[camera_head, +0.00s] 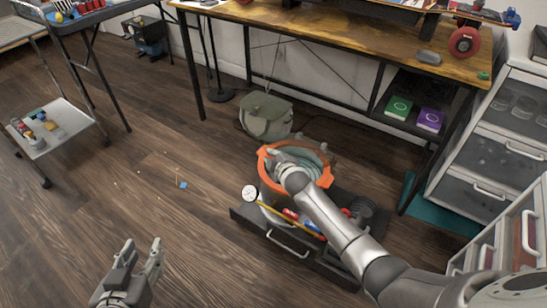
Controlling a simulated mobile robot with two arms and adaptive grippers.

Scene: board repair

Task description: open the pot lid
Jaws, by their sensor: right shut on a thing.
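A pot (268,192) with an orange rim stands on a low dark drawer box under the table's front edge. Its lid (310,160), a greyish round top inside the orange rim, is partly covered by my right arm. My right gripper (277,156) is at the top of the pot, shut on the lid; its fingertips are hard to make out. I cannot tell whether the lid is raised from the pot. My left gripper (140,262) is open and empty, low over the bare floor, well left of the pot.
The low drawer box (290,245) also bears tools and a white round gauge (249,193). A wooden table (350,35) stands behind, with a green bag (266,116) below it. Drawer cabinets (490,140) stand at right, a cart (55,125) at left. The left floor is mostly clear.

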